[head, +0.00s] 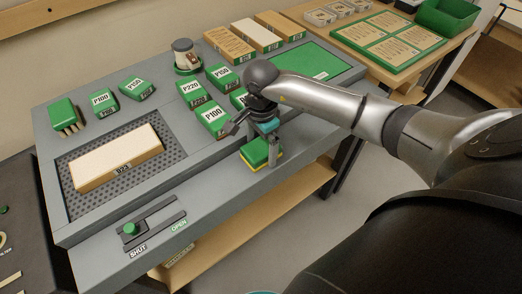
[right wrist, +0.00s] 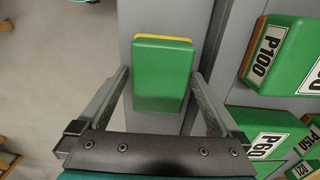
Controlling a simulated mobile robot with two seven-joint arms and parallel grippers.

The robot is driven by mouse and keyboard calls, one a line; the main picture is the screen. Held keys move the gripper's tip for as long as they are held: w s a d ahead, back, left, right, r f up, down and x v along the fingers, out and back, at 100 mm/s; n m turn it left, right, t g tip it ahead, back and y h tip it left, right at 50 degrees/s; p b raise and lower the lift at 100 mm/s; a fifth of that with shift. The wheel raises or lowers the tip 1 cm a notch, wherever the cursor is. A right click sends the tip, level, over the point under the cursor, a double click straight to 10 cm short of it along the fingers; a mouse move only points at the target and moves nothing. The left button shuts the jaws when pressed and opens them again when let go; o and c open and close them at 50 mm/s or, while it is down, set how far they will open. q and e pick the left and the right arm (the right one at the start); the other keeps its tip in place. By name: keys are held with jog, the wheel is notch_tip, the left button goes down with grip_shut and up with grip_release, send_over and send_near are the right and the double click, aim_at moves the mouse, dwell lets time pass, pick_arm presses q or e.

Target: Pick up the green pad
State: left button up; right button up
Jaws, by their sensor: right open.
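The green pad (head: 254,153) is a small block with a yellow layer along its lower edge. It lies at the front right edge of the grey bench. In the right wrist view the pad (right wrist: 163,75) shows its green top between the fingers, with a yellow strip at its far edge. My right gripper (head: 258,147) is over the pad, pointing down. Its fingers are open, one on each side of the pad, and a gap shows on both sides in the right wrist view (right wrist: 160,78). My left gripper is not in view.
Green labelled blocks (head: 212,118) stand just behind the gripper. A long tan block (head: 118,158) lies on the perforated panel at the left. A slider with a green knob (head: 131,229) is at the front. A side table with a green bin (head: 447,15) stands at the back right.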

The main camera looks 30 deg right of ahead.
aim_at(261, 146)
jog(key=shift+f, duration=0.15)
jog(key=c, duration=1.2)
jog(key=shift+c, duration=0.2)
notch_tip(261, 146, up, 20)
jog(key=p, duration=0.2)
